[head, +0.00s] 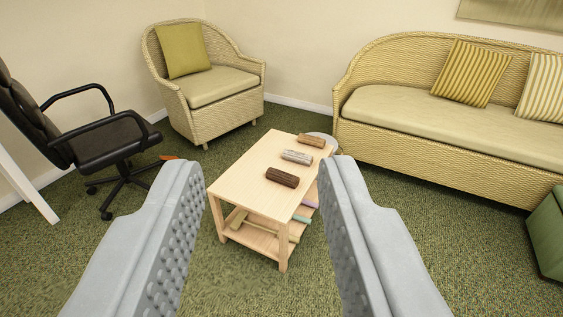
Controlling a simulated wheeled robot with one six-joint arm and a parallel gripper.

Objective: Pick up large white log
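A whitish-grey log (297,157) lies on the light wooden table (238,178), in the middle of a row of three. A dark brown log (282,177) lies nearer to me and a mid-brown log (311,140) lies farther back. The three look alike in size. My gripper (258,165) is open and empty. Its two grey, studded fingers frame the table from left and right, and the logs lie beyond them, apart from the fingers.
The table has a lower shelf (262,240) with a few coloured items. A black office chair (100,140) stands left, a wicker armchair (215,90) behind, a wicker sofa (440,145) right, and a green ottoman (548,235) far right. Green carpet in front of the table is clear.

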